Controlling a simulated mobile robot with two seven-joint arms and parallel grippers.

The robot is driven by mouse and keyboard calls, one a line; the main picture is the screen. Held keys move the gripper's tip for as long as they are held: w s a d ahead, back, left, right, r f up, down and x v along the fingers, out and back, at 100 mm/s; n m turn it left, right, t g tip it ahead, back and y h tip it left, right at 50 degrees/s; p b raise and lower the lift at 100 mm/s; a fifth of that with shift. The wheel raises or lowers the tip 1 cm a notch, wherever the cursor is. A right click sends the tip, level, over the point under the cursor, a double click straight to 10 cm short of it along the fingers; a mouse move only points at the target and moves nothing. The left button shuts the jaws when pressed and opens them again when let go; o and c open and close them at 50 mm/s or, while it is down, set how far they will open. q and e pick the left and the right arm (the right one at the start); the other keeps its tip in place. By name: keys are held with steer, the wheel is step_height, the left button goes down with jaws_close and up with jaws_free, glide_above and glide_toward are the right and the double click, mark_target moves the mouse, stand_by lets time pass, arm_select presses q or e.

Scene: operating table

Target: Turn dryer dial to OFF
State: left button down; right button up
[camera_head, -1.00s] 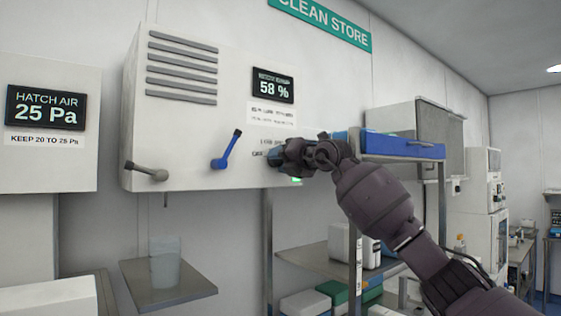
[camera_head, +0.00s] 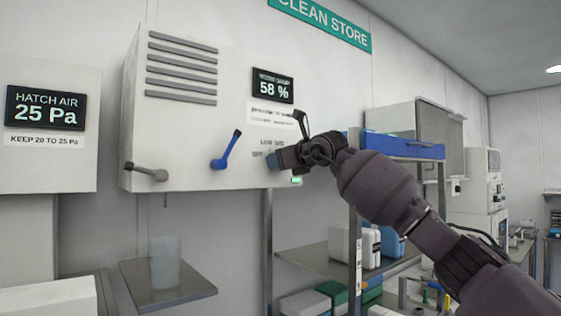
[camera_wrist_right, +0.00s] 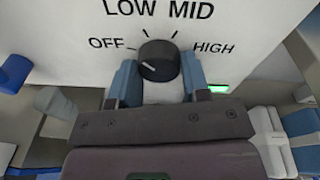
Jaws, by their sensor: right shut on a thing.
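The dryer dial (camera_wrist_right: 158,60) is a round black knob with a short white mark on its lower left face, seen in the right wrist view. Labels OFF, LOW, MID and HIGH with tick marks arc around it. My right gripper (camera_wrist_right: 160,80) is shut on the dial, with one blue finger on each side. In the head view my right gripper (camera_head: 274,159) is at the lower right of the white dryer cabinet (camera_head: 190,125) and hides the dial. My left gripper is not in view.
A blue lever (camera_head: 227,150) and a grey lever (camera_head: 146,172) stick out of the cabinet to the left. A humidity display (camera_head: 273,86) reads 58 %. A green light (camera_head: 296,180) shows below my gripper. A shelf rack (camera_head: 355,230) stands below right.

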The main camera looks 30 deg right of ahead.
steer(key=n+h, duration=0.1)
steer(key=n, duration=0.4)
steer(key=shift+a, duration=0.1)
stand_by(0.6)
steer(key=o, duration=0.9)
steer(key=shift+s, duration=0.1)
